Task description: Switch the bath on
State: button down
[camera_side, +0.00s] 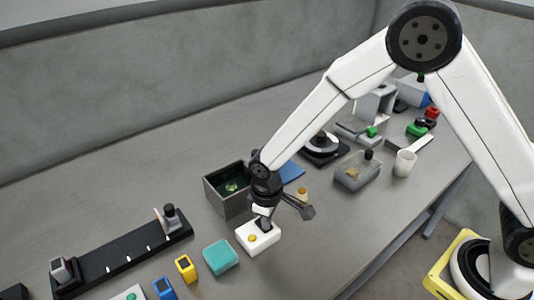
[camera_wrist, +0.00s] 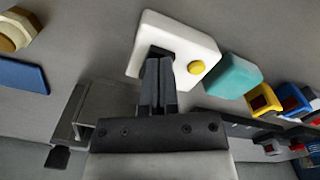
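A white switch box (camera_side: 258,238) with a yellow round button stands on the bench, and it shows in the wrist view (camera_wrist: 180,40). A dark part on its top is mostly hidden behind my fingers. My gripper (camera_side: 265,224) points down at this box, and in the wrist view its two fingers (camera_wrist: 158,68) are together with nothing visible between them. The fingertips are at the dark part; I cannot tell whether they touch it. An open grey box (camera_side: 226,207), apparently the bath, stands just behind, with a dark inside and something green in it.
A teal block (camera_side: 221,257), a yellow block (camera_side: 186,268) and a blue block (camera_side: 164,288) stand left of the switch box. A black rail (camera_side: 125,255) lies farther left. The front bench is bare.

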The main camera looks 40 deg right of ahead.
dwell(0.3)
jog(key=shift+r, duration=3.4)
jog(key=shift+d, duration=0.15)
jog(key=s+d+r+m+t, duration=0.1)
jog(key=s+d+r+m, duration=0.1)
jog(key=s+d, duration=0.4)
jog(key=s+d+r+m+t, duration=0.1)
jog(key=s+d+m, duration=0.3)
jog(key=d, duration=0.7)
jog(key=shift+s+r+t, duration=0.3)
jog(key=shift+s+r, duration=0.15)
jog(key=shift+s, duration=0.4)
